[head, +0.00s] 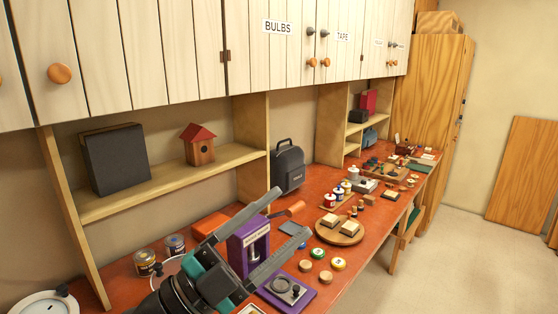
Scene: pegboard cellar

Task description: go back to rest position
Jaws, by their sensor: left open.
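My left gripper (291,213) reaches in from the bottom of the head view, above the red workbench (378,215). Its two long grey fingers are spread wide apart. A purple box-like device (240,249) shows between and behind the fingers; I see nothing clamped in them. The black and teal wrist hides part of the bench below. My right gripper is not in the view.
Wall cupboards (180,50) hang above the bench. A shelf (170,180) holds a dark box (115,158) and a birdhouse (198,145). Near the gripper are paint tins (175,245), a round wooden board (326,237) and a purple tray (306,296). Open floor (450,260) lies right.

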